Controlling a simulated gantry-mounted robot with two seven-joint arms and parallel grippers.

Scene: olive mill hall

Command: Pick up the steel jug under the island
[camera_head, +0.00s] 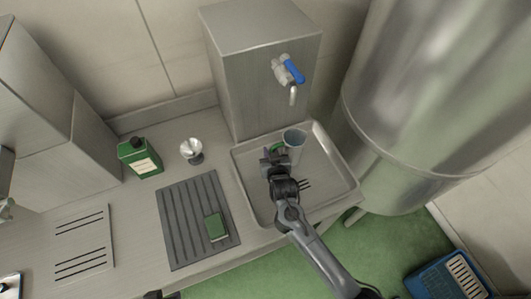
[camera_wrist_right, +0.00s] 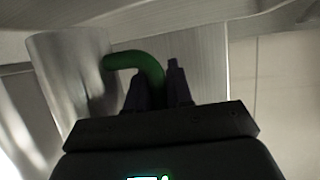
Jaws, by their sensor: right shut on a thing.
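The steel jug (camera_head: 294,137) is in the shallow steel basin (camera_head: 338,160) on the counter, in front of the tap. It looks upright with its open top towards me. My right gripper (camera_head: 274,160) is at the jug's left side, shut on its green handle. In the right wrist view the jug's steel wall (camera_wrist_right: 75,85) is at the left, and the curved green handle (camera_wrist_right: 145,65) runs down between the two dark fingers (camera_wrist_right: 158,88). Whether the jug's base touches the basin is hidden. My left gripper is not in view.
A steel tank with a blue-handled tap (camera_head: 290,70) stands behind the basin. A green bottle (camera_head: 139,160), a small metal cup (camera_head: 192,150) and a grey ribbed mat (camera_head: 180,225) with a green sponge (camera_head: 215,228) are left. A large steel vat (camera_head: 430,110) stands close right.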

